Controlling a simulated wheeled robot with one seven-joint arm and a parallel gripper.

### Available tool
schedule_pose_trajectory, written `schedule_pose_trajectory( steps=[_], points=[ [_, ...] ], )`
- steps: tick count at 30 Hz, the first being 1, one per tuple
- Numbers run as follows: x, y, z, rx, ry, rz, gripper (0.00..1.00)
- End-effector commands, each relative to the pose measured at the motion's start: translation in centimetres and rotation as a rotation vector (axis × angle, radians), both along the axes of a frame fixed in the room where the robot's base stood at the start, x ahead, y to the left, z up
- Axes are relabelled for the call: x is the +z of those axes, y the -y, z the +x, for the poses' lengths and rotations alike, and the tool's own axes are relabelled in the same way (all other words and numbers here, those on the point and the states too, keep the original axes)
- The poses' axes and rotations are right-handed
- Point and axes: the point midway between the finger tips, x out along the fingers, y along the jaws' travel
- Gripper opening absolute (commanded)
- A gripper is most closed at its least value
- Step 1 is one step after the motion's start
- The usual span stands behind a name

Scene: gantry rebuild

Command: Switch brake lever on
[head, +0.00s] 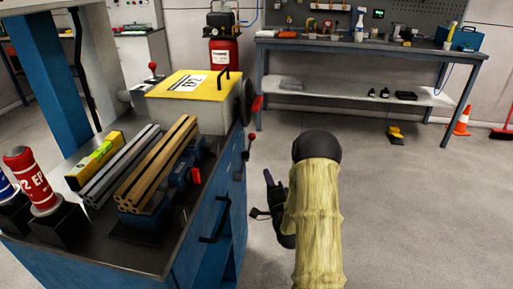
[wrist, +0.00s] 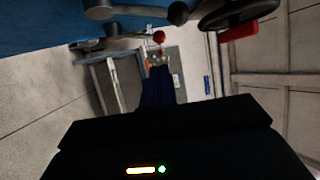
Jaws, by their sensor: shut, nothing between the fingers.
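A lever with a red ball knob (head: 251,137) sticks up from the right side of the blue workbench, below a dark handwheel (head: 246,103) with a red grip. Its red knob also shows near the top middle of the wrist view (wrist: 159,37), with the handwheel (wrist: 235,12) to its right. I cannot tell from a label which lever is the brake lever. My gripper (head: 267,174) is shut and empty, to the right of the bench and apart from the lever. Part of my gripper hides the bottom of the wrist view.
A second red-knobbed lever (head: 152,67) stands behind the yellow-lidded box (head: 194,84). The bench top (head: 190,205) holds metal and wooden bars, a level and red and blue cans. Open floor (head: 400,200) lies to the right; a far table (head: 350,48) stands at the back.

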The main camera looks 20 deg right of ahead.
Motion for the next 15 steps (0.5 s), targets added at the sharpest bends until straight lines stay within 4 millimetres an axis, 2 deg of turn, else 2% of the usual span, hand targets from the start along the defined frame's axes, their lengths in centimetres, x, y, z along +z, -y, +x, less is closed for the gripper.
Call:
schedule_pose_trajectory(
  steps=[5, 15],
  points=[
    [0.4, 0.1, 1.3, 0.002, 0.002, -0.003, 0.0],
    [2.0, 0.7, 6.7, 0.002, 0.003, -0.004, 0.0]
  ],
)
